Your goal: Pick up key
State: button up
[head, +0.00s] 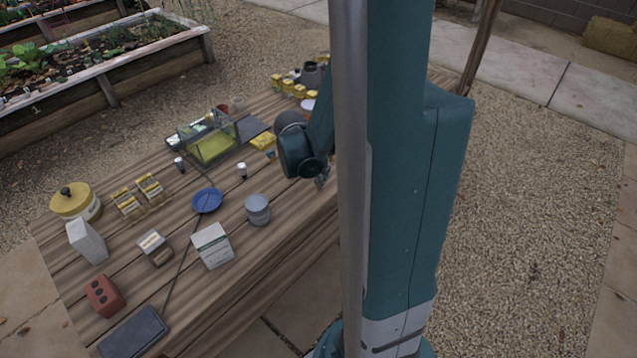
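I cannot make out a key anywhere on the wooden table (185,268) in the head view. It may be too small to tell or hidden behind my arm and column. My gripper (322,181) shows only as a small grey part below my arm's dark teal end, at the table's right edge. It is partly covered by my column. Its fingers are too small to show whether they are open or shut, or whether they hold anything.
A blue dish (206,200), grey tin (257,210), white box (212,246) and glass case (208,143) stand on the table. A yellow-lidded jar (77,203), red block (103,296) and dark slab (133,332) lie left. Gravel (530,230) is open at right.

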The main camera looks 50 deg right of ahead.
jog(key=shift+x, duration=1.45)
jog(key=shift+c, duration=0.4)
grip_shut()
